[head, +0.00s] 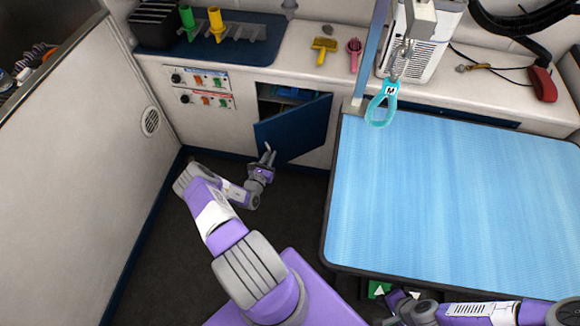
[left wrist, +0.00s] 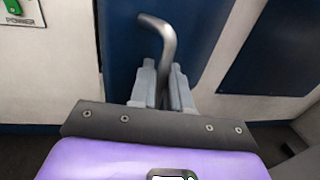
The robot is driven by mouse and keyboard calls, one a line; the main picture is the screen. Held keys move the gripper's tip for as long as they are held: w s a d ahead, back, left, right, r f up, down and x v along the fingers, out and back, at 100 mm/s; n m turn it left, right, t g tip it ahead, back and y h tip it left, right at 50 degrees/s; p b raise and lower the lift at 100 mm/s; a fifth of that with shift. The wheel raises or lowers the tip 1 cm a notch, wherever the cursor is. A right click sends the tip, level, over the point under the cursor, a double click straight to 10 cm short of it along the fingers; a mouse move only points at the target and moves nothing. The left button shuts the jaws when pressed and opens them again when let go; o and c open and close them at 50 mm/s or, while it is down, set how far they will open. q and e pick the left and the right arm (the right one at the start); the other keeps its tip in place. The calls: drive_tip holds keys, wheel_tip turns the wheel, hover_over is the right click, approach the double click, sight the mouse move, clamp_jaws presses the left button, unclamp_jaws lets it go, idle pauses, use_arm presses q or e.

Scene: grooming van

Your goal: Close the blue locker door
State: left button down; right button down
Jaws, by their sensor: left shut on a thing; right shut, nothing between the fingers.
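The blue locker door (head: 293,128) stands partly open in the white cabinet below the counter in the head view. Its hinge side is at the right, and a dark gap shows above and behind it. My left gripper (head: 267,157) is at the door's lower left edge. In the left wrist view, the left gripper (left wrist: 164,88) is shut on the grey bent door handle (left wrist: 166,42), with the blue door (left wrist: 122,45) right behind it. My right gripper (head: 385,308) is low at the bottom of the head view, beside the table's front edge, shut and empty.
A grooming table with a blue top (head: 450,200) fills the right side. Control panels (head: 199,88) sit left of the locker. A white wall (head: 70,150) bounds the left. Dark floor (head: 165,245) is free around my left arm.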

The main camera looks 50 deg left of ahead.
use_arm(q)
drive_tip(key=w+a+h+b, duration=0.1)
drive_tip(key=w+a, duration=0.1)
drive_tip(key=a, duration=0.4)
drive_tip(key=w+a+m+t+h+b, duration=0.1)
drive_tip(key=w+a, duration=0.2)
drive_tip(key=a, duration=0.3)
drive_tip(key=shift+w+a+m+h+b, duration=0.3)
drive_tip(key=shift+w+a, duration=0.05)
drive_tip(key=shift+f, duration=0.1)
drive_tip(key=c, duration=1.3)
unclamp_jaws()
drive_tip(key=shift+a, duration=0.15)
drive_tip(key=shift+s, duration=0.15)
